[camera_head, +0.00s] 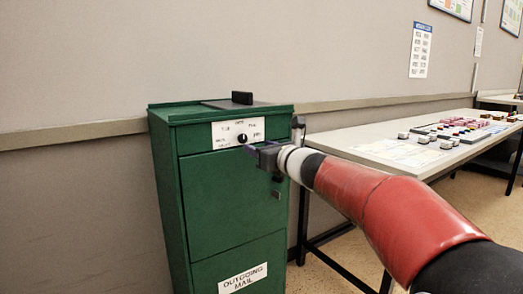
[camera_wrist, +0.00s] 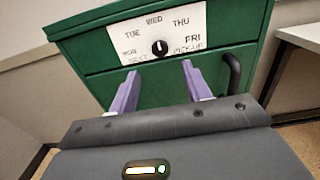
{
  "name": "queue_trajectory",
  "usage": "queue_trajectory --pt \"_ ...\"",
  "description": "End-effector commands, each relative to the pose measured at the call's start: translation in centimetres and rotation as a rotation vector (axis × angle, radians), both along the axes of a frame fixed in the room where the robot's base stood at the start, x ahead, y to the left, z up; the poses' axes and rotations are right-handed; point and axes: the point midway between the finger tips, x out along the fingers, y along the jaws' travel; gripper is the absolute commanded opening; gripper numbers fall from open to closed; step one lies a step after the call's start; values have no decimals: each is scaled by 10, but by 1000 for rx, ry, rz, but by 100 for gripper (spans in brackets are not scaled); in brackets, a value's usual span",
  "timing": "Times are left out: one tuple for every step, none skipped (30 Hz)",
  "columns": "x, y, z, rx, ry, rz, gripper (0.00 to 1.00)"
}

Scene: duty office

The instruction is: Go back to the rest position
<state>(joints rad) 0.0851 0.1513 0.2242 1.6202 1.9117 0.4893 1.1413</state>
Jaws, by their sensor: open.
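My gripper (camera_head: 257,151) is at the end of my outstretched red and black arm, in front of the upper part of a green cabinet (camera_head: 215,205). In the wrist view its two purple fingers (camera_wrist: 158,80) are apart with nothing between them. A black round knob (camera_wrist: 160,47) sits on the white day-label plate (camera_wrist: 190,28) just beyond the fingertips. The fingers look apart from the knob. Its pale mark appears to point up, roughly towards WED. The knob also shows in the head view (camera_head: 242,138).
A dark handle (camera_wrist: 233,75) stands out right of the fingers. A long table (camera_head: 345,141) right of the cabinet holds several small items and papers. A black block (camera_head: 242,97) is on the cabinet top. Wall lies behind; floor shows at right.

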Motion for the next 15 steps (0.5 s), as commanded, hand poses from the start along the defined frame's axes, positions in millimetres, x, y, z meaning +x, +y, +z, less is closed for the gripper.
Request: queue_trajectory --pt "-5 1 0 -27 -11 6 48" --pt "-10 2 0 -61 -24 14 48" --pt "-19 4 -2 -123 -47 28 48" --pt "-28 6 -3 -185 -71 44 48" --pt "-39 7 -7 -259 -97 62 48" --pt "-56 8 -12 -377 -139 92 48" --pt "-71 8 -18 -475 -173 120 48" --pt "-86 8 -25 -582 -210 151 48" --pt "-108 6 -36 -727 -260 198 48" --pt "-124 4 -45 -835 -296 237 48" --pt "-141 1 -55 -943 -331 278 48" --pt "-162 -5 -69 -1082 -375 336 48" --pt "-178 -11 -79 -1185 -406 382 48" --pt "-194 -17 -91 -1285 -437 433 48" --pt "-216 -27 -106 -1415 -475 502 48"
